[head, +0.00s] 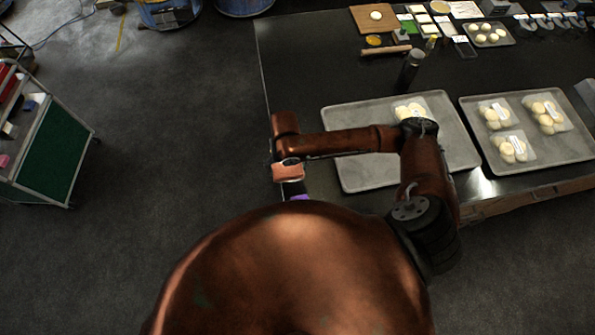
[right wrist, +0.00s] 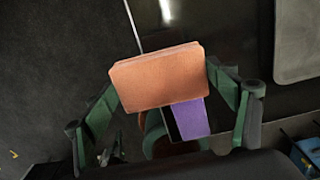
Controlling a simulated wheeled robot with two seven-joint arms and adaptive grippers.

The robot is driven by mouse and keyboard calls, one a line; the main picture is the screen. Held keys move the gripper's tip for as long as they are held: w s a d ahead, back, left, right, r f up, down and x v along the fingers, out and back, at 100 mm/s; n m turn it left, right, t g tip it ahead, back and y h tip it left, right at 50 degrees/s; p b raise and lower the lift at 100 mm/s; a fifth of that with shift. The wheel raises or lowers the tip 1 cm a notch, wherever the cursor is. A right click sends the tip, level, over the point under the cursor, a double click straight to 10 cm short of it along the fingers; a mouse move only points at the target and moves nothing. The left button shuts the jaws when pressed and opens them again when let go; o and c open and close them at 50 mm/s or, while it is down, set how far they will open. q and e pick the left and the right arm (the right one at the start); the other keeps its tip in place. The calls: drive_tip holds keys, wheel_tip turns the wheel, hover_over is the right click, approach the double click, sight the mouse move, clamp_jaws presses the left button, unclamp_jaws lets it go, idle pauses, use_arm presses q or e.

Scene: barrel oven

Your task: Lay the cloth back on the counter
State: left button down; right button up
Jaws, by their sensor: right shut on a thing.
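The cloth (right wrist: 157,76) is a folded orange-pink rectangle, held between the green fingers of my right gripper (right wrist: 163,88) in the right wrist view. In the head view the cloth (head: 289,173) shows as a small orange-pink patch below my right gripper (head: 288,161), near the front left corner of the dark counter (head: 310,75). I cannot tell how high it is above the counter. A purple piece (right wrist: 190,118) shows just below the cloth; I cannot tell what it belongs to. My left gripper is not in view.
A grey tray (head: 360,178) with bagged buns (head: 411,109) lies right of the gripper, partly under my arm. A second tray (head: 538,165) with bagged buns is farther right. A dark bottle (head: 409,70) stands behind the first tray. The counter's left back part is bare.

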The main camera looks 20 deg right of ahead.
sight(296, 169)
drive_tip(key=d+f, duration=0.1)
drive_tip(key=f, duration=0.1)
drive_tip(key=d+f, duration=0.2)
drive_tip(key=shift+d+f, duration=0.15)
drive_tip(key=shift+f, duration=0.05)
drive_tip(key=shift+d+f+p, duration=0.15)
drive_tip(key=shift+f, duration=0.75)
drive_tip(key=shift+d+f+p, duration=0.1)
drive_tip(key=shift+f+p, duration=0.05)
drive_tip(key=shift+f, duration=0.75)
drive_tip(key=shift+c, duration=0.4)
drive_tip(key=o, duration=1.1)
drive_tip(key=shift+w, duration=0.1)
wheel_tip(296, 169, up, 12)
